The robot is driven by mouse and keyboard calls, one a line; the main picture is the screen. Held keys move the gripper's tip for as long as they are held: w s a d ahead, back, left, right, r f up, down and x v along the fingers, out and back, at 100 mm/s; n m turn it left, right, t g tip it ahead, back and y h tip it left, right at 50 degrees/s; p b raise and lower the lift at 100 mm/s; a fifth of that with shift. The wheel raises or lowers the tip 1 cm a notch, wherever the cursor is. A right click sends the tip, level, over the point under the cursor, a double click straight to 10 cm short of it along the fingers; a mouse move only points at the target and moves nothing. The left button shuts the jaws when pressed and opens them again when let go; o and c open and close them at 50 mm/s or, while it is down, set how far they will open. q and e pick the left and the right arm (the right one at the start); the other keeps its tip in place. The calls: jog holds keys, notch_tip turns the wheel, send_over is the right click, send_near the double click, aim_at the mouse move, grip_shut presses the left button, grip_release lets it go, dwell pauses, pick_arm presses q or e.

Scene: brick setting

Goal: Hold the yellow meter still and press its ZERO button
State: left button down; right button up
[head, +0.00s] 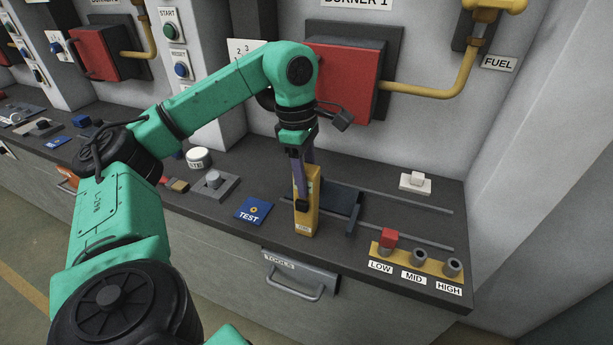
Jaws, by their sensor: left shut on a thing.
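The yellow meter (308,221) stands upright on the dark bench top, in the middle of the head view. My left gripper (301,200) comes down on it from above and is shut on its upper part. The gripper's fingers cover part of the meter. A small label shows low on its front, too small to read. I cannot make out the ZERO button. My right gripper is not in view.
A blue TEST plate (254,211) lies left of the meter. A dark sliding plate on rails (400,197) is behind and right of it. A yellow block (415,261) with a red knob and LOW, MID, HIGH labels sits at the right front. A TOOLS drawer (303,272) is below.

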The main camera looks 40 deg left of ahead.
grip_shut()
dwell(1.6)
